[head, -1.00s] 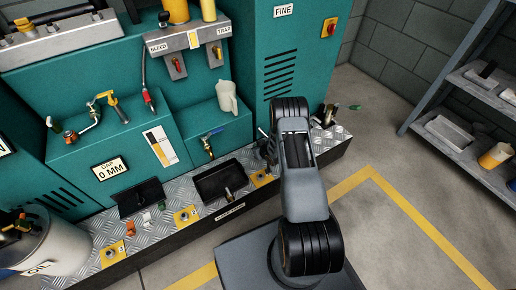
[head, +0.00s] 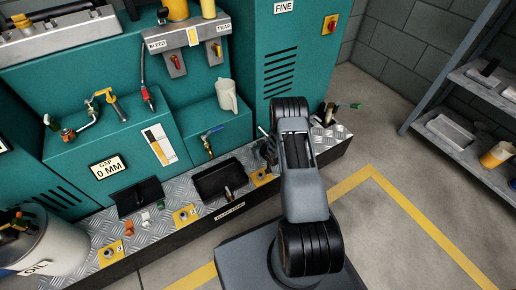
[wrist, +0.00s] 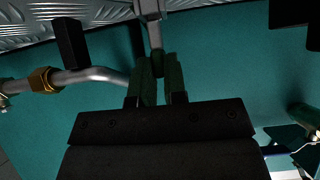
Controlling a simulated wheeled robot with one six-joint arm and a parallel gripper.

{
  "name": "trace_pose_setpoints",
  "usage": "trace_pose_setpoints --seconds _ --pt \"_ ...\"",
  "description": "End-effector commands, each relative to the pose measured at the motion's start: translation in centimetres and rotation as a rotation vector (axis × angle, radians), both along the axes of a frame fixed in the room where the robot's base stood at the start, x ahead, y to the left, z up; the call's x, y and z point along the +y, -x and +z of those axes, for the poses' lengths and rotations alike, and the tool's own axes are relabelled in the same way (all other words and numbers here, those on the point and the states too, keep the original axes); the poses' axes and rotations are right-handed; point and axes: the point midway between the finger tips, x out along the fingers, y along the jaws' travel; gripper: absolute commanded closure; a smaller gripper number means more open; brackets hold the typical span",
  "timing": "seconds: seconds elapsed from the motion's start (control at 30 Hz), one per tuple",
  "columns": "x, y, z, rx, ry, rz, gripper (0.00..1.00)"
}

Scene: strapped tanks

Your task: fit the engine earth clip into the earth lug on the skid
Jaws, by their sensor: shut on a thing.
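In the wrist view my gripper (wrist: 158,82) points up the picture. Its two narrow fingers are shut on the grey shank of what looks like the engine earth clip (wrist: 155,38). Dark green pieces flank the shank at the fingertips. The clip's wider grey end runs to the top edge, close to the ribbed metal deck, and whether it touches anything there cannot be told. In the head view my arm hides the clip and most of my gripper, which is low over the skid (head: 165,236) near its right part. I cannot make out the earth lug for certain.
In the wrist view a grey pipe with a brass nut (wrist: 45,80) and a black block (wrist: 70,42) lie left of the fingers. In the head view a black tray (head: 220,182) and yellow numbered plates (head: 180,219) sit on the deck. A teal cabinet (head: 290,45) stands behind.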

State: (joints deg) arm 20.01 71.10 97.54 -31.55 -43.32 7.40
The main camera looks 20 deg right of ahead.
Motion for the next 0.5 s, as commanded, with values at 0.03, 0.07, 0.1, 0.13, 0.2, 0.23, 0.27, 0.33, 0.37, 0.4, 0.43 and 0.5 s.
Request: trace_pose_setpoints --seconds 0.03,0.07,0.1,0.13,0.2,0.23,0.27,0.33,0.37,0.4,0.43,0.5 --pt "0.0 0.0 -0.3 0.000 0.000 0.000 1.00" --pt "0.0 0.0 -0.3 0.000 0.000 0.000 1.00" --pt "0.0 0.0 -0.4 0.000 0.000 0.000 1.00" --pt "0.0 0.0 -0.5 0.000 0.000 0.000 1.00" --pt "0.0 0.0 -0.7 0.000 0.000 0.000 1.00" --pt "0.0 0.0 -0.8 0.000 0.000 0.000 1.00" --pt "0.0 0.0 -0.8 0.000 0.000 0.000 1.00" --pt "0.0 0.0 -1.0 0.000 0.000 0.000 1.00" --pt "0.0 0.0 -1.1 0.000 0.000 0.000 1.00" --pt "0.0 0.0 -1.2 0.000 0.000 0.000 1.00" --pt "0.0 0.0 -1.3 0.000 0.000 0.000 1.00" --pt "0.0 0.0 -1.4 0.000 0.000 0.000 1.00"
